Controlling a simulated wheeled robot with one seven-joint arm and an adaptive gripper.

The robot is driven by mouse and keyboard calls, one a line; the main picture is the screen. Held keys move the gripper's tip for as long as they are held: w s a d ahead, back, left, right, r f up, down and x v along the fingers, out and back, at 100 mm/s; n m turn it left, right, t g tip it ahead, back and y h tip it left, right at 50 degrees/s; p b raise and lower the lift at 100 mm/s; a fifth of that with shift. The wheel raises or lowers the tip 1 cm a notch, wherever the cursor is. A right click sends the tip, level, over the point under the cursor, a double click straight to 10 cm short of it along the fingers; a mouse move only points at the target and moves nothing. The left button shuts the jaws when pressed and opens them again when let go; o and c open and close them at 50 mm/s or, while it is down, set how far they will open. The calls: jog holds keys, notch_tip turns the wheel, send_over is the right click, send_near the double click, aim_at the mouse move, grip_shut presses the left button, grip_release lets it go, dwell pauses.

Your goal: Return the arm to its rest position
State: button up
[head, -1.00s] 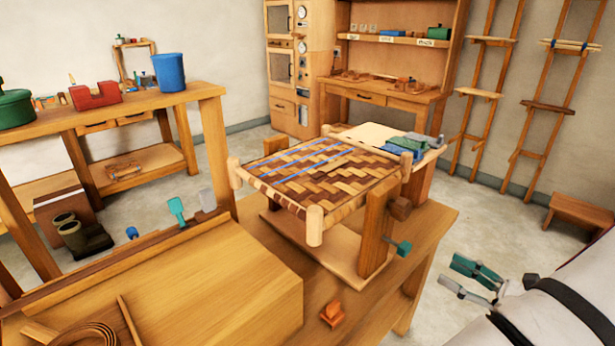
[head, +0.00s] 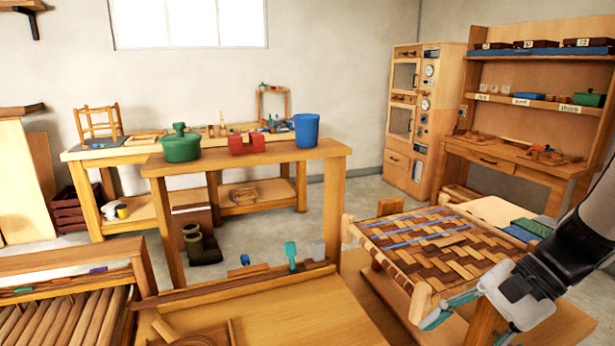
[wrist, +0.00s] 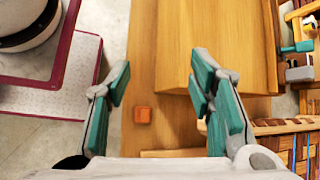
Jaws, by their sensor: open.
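My gripper (head: 466,304) is at the lower right in the head view, in front of the woven bark seat (head: 440,236). The seat is a wooden frame with a brown and tan weave and blue strips, standing on the workbench. In the wrist view my gripper (wrist: 163,112) has its two teal-padded fingers spread wide with nothing between them. The seat's woven edge (wrist: 290,128) shows at the right of the wrist view.
A bench with a green pot (head: 181,145), a red block and a blue bucket (head: 306,131) stands behind. A tray of wooden rods (head: 65,322) is at lower left. A cabinet (head: 418,120) and shelved desk stand at the back right. Floor shows between the benches.

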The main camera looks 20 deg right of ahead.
jog(key=s+a+r+n+t+h+p, duration=0.1)
jog(key=s+a+r+n+h, duration=0.1)
jog(key=a+r+n+h, duration=0.2)
jog(key=s+a+r+n+t+h+p, duration=0.1)
jog(key=s+a+r+n+h+p, duration=0.1)
jog(key=a+r+n, duration=0.5)
jog(key=s+r+n+h, duration=0.1)
jog(key=n+h, duration=0.1)
jog(key=n, duration=0.2)
jog(key=shift+s+a, duration=0.2)
jog(key=shift+s, duration=0.1)
